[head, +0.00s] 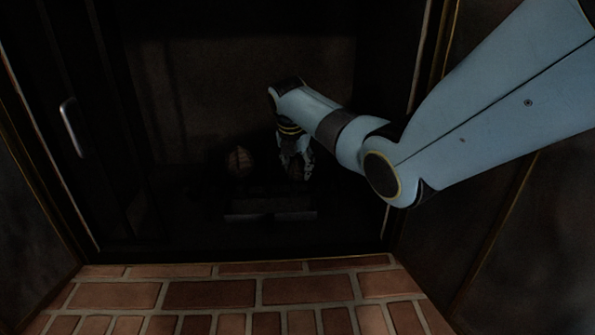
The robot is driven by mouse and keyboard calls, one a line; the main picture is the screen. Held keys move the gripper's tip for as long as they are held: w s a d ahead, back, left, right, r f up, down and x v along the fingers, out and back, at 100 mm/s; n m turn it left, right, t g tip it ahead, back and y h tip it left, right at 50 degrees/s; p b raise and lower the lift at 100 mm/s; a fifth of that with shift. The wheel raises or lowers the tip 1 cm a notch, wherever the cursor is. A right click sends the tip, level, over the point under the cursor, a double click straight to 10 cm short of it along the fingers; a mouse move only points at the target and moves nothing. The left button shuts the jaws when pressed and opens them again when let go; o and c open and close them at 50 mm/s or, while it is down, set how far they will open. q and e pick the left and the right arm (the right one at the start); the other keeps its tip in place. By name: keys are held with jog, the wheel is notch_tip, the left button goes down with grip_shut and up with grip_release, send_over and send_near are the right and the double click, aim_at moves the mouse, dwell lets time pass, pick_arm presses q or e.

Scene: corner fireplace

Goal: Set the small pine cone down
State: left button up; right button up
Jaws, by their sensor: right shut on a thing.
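My right gripper (296,172) reaches down inside the dark fireplace, at the end of the pale blue arm from the right. It is shut on the small pine cone, which shows only as a dark shape between the fingers. Deep shadow hides its outline, and I cannot tell whether it touches anything below. A brown, rounded, ridged thing (239,162), perhaps another pine cone, sits just left of the gripper, apart from it. My left gripper is not in view.
A dark grate or log holder with a paler front bar (270,216) lies below the gripper. A dark door with a metal handle (71,128) stands at the left. The brick hearth (235,293) in front is bare.

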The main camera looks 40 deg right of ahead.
aim_at(297, 159)
dwell(0.3)
jog(key=o, duration=1.1)
jog(key=shift+f, duration=0.1)
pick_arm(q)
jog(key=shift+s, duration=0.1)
pick_arm(e)
jog(key=shift+a+r+p, duration=0.1)
jog(key=shift+r+p, duration=0.35)
jog(key=shift+r, duration=0.3)
jog(key=p+v, duration=0.3)
jog(key=v, duration=0.1)
jog(key=shift+r, duration=0.4)
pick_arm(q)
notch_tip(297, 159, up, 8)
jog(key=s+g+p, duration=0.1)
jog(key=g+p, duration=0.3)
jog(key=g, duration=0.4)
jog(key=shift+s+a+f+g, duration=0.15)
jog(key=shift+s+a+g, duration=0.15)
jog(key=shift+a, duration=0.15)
pick_arm(e)
jog(key=shift+s+v, duration=0.2)
jog(key=shift+v, duration=2.75)
